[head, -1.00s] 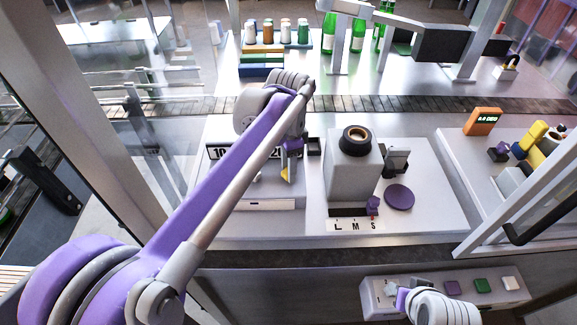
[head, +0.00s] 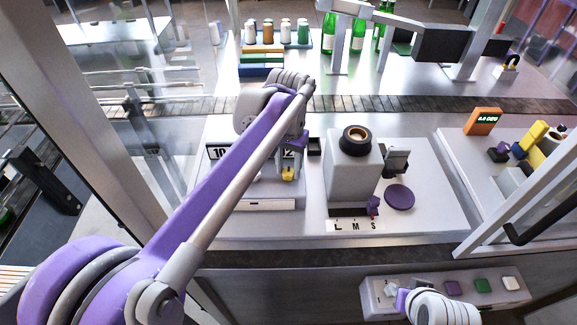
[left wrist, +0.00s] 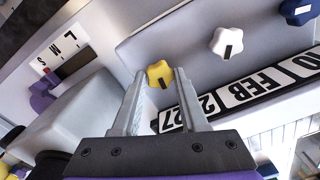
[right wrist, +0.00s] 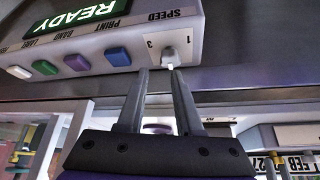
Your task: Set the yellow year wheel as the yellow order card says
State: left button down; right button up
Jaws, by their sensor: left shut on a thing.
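The yellow year wheel (left wrist: 160,74) is a small lobed knob with a dark mark, on the front of the pale date unit (left wrist: 190,50). My left gripper (left wrist: 158,80) is shut on it, one finger on each side. In the head view the yellow wheel (head: 288,174) shows below my left wrist. The date strip (left wrist: 240,90) reads FEB in the middle and what looks like 27 at the year end. I cannot make out a yellow order card. My right gripper (right wrist: 160,76) is open at the grey speed knob (right wrist: 170,56), not visibly gripping it.
A white knob (left wrist: 227,42) and a blue knob (left wrist: 297,10) sit along the same unit. The grey capsule machine (head: 352,175) stands to its right, with an L M S scale in front. An orange display (head: 482,121) stands further right. A button panel (head: 378,296) is at the front.

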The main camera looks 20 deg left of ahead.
aim_at(288, 172)
pick_arm(q)
jog(key=shift+n, duration=0.6)
jog(key=shift+c, duration=2.2)
grip_release()
notch_tip(288, 172, up, 11)
jog(key=shift+p, duration=0.4)
jog(key=shift+f, duration=0.15)
